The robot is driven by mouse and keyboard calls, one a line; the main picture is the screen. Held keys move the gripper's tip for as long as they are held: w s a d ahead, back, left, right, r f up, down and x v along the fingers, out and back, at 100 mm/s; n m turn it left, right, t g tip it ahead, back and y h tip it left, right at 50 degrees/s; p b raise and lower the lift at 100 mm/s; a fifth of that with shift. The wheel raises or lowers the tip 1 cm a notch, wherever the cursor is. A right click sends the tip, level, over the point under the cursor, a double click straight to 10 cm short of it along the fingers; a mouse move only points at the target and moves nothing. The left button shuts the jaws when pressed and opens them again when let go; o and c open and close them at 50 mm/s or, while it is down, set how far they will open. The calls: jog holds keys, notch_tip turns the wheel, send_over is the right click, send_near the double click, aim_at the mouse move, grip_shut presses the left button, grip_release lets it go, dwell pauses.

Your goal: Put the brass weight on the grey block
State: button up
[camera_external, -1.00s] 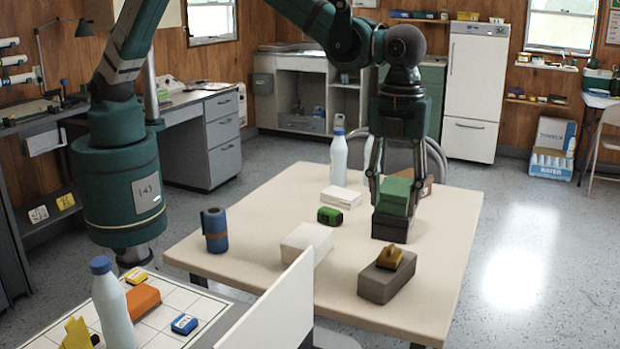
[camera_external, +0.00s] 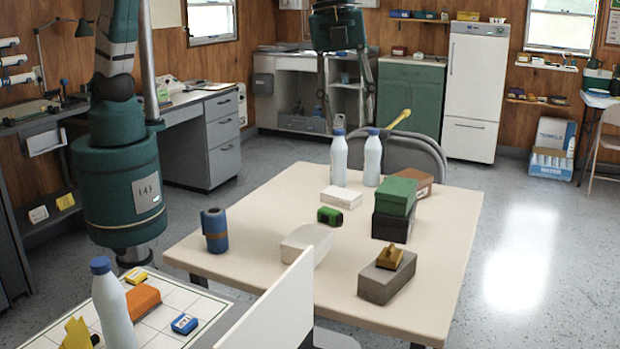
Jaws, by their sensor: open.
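The brass weight (camera_external: 397,256), a small gold-brown piece, sits on top of the grey block (camera_external: 385,284) near the table's front right. My gripper (camera_external: 347,118) is open and empty, high above the far side of the table. It is well apart from the weight and the block. A green box (camera_external: 396,196) rests on a black box (camera_external: 391,228) behind the grey block.
The table (camera_external: 250,210) also holds a blue cylinder (camera_external: 215,230), a white block (camera_external: 306,241), a small green item (camera_external: 330,216), a white box (camera_external: 341,197), a brown box (camera_external: 415,180) and two white bottles (camera_external: 339,158) (camera_external: 373,158). The table's left front is clear.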

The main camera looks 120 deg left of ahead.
jog(key=s+a+r+n+t, duration=0.1)
jog(key=s+r+n, duration=0.15)
jog(key=s, duration=0.45)
jog(key=s+a+r+n+t, duration=0.1)
jog(key=s+a+r+n, duration=0.1)
jog(key=s+r, duration=0.35)
jog(key=s+a+r+n, duration=0.1)
jog(key=s+n, duration=0.1)
jog(key=s, duration=0.7)
jog(key=s+a+f+n+t, duration=0.1)
jog(key=s+f+n, duration=0.1)
jog(key=s, duration=0.8)
jog(key=s+a+f+n+t, duration=0.2)
jog(key=s+n, duration=0.2)
jog(key=s, duration=0.6)
jog(key=shift+f, duration=0.4)
